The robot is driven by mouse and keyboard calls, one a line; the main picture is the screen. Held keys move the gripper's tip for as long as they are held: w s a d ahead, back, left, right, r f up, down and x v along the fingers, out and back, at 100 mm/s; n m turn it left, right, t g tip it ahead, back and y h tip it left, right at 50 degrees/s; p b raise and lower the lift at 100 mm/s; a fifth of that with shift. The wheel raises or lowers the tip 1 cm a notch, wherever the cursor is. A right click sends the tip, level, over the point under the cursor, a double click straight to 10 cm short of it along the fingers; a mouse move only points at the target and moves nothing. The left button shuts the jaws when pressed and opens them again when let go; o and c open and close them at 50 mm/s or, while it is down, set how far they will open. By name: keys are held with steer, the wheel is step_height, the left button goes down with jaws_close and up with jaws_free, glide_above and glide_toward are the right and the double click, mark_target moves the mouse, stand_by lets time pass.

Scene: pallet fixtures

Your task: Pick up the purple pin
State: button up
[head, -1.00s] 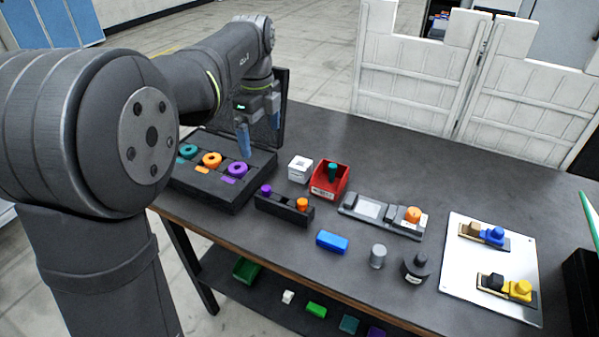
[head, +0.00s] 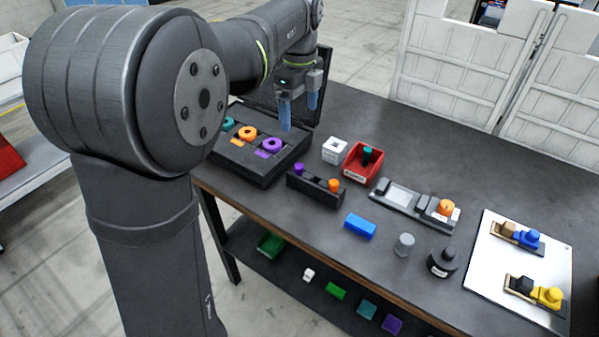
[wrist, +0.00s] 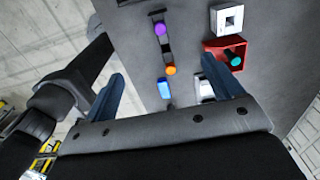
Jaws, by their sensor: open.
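The purple pin (head: 299,169) stands upright at the left end of a black holder block (head: 315,191), with an orange pin (head: 334,185) at the other end. In the wrist view the purple pin (wrist: 160,29) shows near the top, above the orange pin (wrist: 170,70). My gripper (head: 299,115) is open and empty, with blue fingers pointing down. It hangs above the far right side of the ring tray, behind the purple pin and apart from it. In the wrist view my gripper's two fingers (wrist: 162,80) are spread wide.
A black tray (head: 262,177) holds teal, orange and purple rings. A white cube (head: 335,150) and a red bin (head: 362,162) with a teal pin stand right of the holder. A blue block (head: 360,226) lies in front. A white board (head: 553,268) is at right.

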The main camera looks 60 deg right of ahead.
steer(key=c, duration=0.7)
steer(key=n, duration=1.8)
glide_toward(299, 165)
step_height(299, 165, down, 8)
steer(key=shift+a+r, duration=0.1)
